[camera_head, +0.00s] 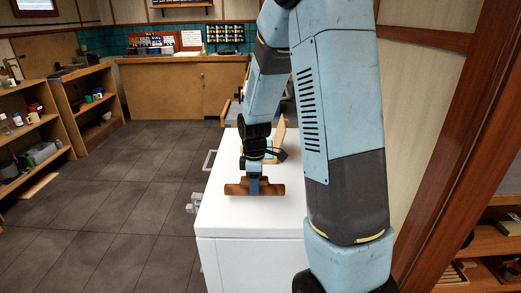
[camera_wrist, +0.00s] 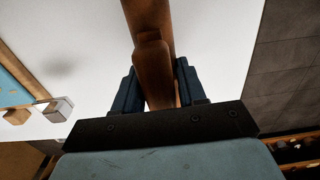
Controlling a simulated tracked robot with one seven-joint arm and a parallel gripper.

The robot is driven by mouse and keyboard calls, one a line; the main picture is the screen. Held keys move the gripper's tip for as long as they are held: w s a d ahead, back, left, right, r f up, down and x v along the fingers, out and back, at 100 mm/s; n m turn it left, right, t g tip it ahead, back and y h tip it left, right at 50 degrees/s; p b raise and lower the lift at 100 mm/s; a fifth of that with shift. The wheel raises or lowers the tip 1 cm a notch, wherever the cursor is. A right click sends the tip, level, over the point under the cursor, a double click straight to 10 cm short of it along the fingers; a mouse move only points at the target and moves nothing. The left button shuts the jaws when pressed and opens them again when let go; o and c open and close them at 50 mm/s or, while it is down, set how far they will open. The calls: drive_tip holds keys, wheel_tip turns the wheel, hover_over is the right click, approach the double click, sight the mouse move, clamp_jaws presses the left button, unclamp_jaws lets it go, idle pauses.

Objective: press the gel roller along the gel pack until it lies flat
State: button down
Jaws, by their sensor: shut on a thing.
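The brown gel roller (camera_head: 233,189) is in my gripper (camera_head: 254,182), above or on the white top near its front edge; I cannot tell whether it touches. In the wrist view, the roller's brown handle (camera_wrist: 151,58) runs between the two dark blue fingers of my gripper (camera_wrist: 155,88), which are shut on it. In the head view the roller lies crosswise. I cannot make out the gel pack for certain. A blue panel with a wooden edge (camera_wrist: 14,92) shows at the left of the wrist view, partly cut off.
The white top (camera_head: 240,215) is bare around the roller. A wooden piece (camera_head: 279,131) stands behind my gripper, partly hidden by my arm. A small pale block (camera_wrist: 59,110) shows at the left of the wrist view. Shelves (camera_head: 90,105) stand at the left; the tiled floor (camera_head: 130,200) is clear.

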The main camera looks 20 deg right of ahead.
drive_tip(key=shift+r, duration=2.15)
drive_tip(key=shift+s, duration=0.2)
